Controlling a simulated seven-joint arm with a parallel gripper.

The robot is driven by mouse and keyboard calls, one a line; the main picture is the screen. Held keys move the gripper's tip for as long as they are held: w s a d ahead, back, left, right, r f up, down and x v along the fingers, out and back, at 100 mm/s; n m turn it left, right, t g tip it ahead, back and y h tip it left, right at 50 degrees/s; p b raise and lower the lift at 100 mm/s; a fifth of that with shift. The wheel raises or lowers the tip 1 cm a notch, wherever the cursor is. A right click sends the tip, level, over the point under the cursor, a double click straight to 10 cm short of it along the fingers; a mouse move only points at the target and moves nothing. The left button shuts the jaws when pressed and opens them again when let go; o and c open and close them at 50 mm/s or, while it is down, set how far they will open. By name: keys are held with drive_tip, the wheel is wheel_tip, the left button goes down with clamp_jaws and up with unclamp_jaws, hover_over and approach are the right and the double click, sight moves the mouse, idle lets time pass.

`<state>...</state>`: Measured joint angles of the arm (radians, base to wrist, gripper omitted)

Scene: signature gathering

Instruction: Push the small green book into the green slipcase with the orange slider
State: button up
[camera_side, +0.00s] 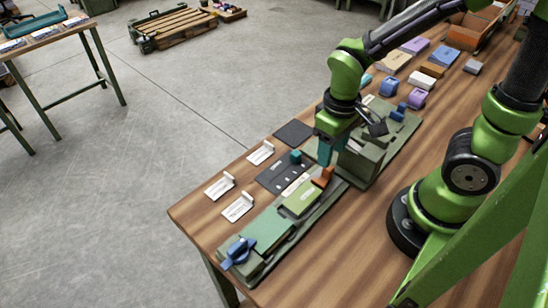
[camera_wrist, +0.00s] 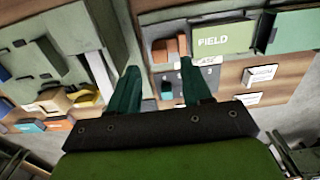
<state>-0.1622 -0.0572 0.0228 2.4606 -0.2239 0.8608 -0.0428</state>
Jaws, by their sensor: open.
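The small light-green book (camera_side: 300,197) lies flat on the long green base, and its "FIELD" label shows in the wrist view (camera_wrist: 222,42). The green slipcase (camera_side: 270,231) lies at the near left end of the same base, in line with the book; it also shows at the wrist view's upper right (camera_wrist: 290,32). The orange slider (camera_side: 322,178) stands at the book's other end; it also shows in the wrist view (camera_wrist: 183,46). My gripper (camera_side: 325,152) is open and empty, teal fingers pointing down, close behind the slider. In the wrist view my gripper (camera_wrist: 158,68) appears below the slider; contact cannot be told.
A blue clamp-like part (camera_side: 238,250) sits at the slipcase end. A dark plate with a teal block (camera_side: 296,156) lies beside the base. White label stands (camera_side: 237,207) are left of it. A raised green housing (camera_side: 362,158) stands close right of my gripper.

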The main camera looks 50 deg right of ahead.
sight(324, 176)
drive_tip(key=shift+f, duration=2.3)
clamp_jaws()
